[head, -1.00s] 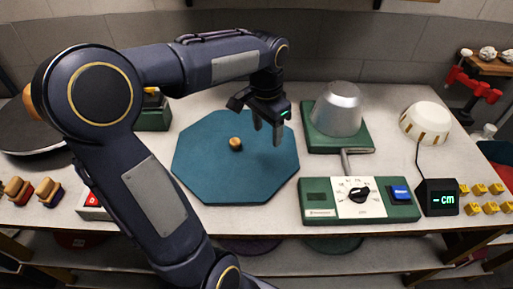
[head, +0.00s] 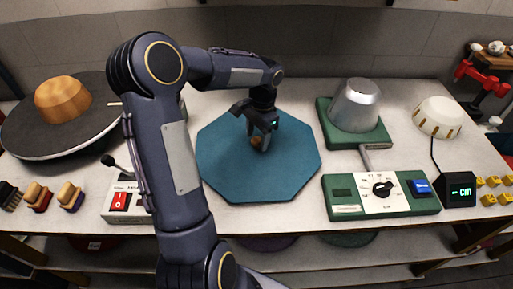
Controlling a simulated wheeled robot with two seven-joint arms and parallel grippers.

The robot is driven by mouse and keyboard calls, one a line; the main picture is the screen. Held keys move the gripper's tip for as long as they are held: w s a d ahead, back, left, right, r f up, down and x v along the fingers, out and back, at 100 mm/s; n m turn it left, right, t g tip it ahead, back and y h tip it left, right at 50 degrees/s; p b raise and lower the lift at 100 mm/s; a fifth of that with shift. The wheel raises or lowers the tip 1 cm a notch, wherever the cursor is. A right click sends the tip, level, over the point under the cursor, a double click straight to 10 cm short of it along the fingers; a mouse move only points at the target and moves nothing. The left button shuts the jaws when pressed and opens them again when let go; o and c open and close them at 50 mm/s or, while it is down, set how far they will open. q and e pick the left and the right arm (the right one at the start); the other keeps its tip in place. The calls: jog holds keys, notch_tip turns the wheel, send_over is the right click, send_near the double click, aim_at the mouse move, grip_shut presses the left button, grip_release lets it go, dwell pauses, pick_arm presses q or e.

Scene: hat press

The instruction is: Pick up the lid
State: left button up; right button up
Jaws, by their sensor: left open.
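The lid (head: 225,165) is a large flat teal octagon lying on the grey counter, with a small wooden knob (head: 256,141) in its middle. My left gripper (head: 259,144) points down over the knob, and its open fingers appear to be on either side of it. The fingers partly hide the knob, so I cannot tell whether they touch it. My right gripper is not in view.
A green hat press base with a metal block (head: 355,105) and a control panel (head: 380,195) stand right of the lid. A round dark plate (head: 60,135) bears an orange hat form (head: 62,101) at left. A red-switch box (head: 124,203) is front left.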

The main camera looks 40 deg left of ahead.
aim_at(257, 139)
pick_arm(q)
jog(key=shift+f, duration=0.1)
jog(key=shift+c, duration=0.4)
grip_shut()
notch_tip(257, 139, up, 10)
dwell(0.5)
